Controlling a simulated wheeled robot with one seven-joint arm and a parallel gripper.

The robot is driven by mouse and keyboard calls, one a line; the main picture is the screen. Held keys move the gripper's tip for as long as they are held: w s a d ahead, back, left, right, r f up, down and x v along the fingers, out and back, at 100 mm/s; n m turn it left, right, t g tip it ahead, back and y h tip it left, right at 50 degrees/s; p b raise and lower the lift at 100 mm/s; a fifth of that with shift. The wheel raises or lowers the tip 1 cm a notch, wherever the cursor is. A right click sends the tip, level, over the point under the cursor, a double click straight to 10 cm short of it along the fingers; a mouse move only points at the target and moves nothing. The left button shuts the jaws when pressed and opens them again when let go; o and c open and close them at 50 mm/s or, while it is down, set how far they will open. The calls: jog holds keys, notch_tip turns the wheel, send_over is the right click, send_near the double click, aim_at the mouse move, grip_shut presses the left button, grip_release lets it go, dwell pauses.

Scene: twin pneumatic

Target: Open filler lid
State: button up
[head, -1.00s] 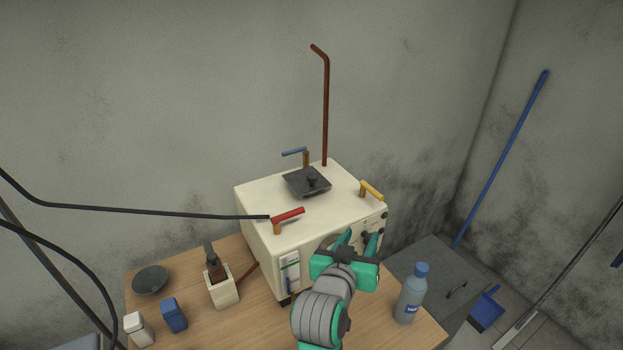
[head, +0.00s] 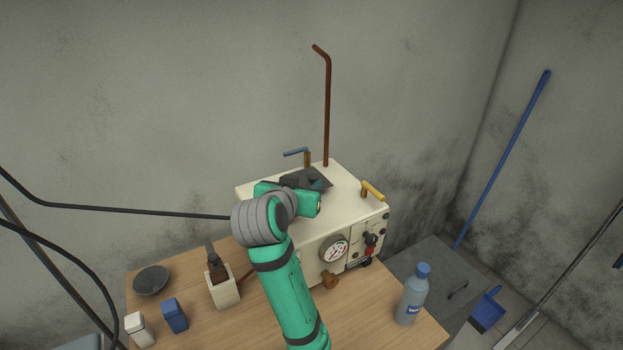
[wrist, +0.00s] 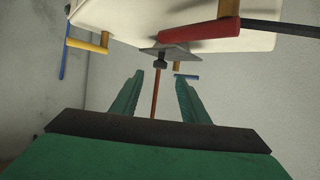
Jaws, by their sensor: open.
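The filler lid (head: 320,174) is a dark square plate with a knob on top of the cream machine (head: 345,212). My gripper (head: 306,184) is over the machine's top at the lid and hides much of it in the head view. In the wrist view my gripper (wrist: 159,77) is open, with its two teal fingers apart and empty. The lid (wrist: 178,52) and its dark knob (wrist: 160,64) show just beyond the fingertips, roughly in line with the gap. The lid looks closed. I cannot tell whether a finger touches the knob.
A red-handled valve (wrist: 200,33) is close to the lid, hidden by my arm in the head view. A yellow handle (head: 372,190), a blue handle (head: 295,152) and a tall rust-red pipe (head: 327,110) also surround it. A bottle (head: 411,297) stands on the wooden table (head: 375,325).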

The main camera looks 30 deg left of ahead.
aim_at(313, 177)
jog(key=x, duration=0.7)
jog(key=shift+w+a+f, duration=0.1)
jog(key=shift+w, duration=0.2)
grip_shut()
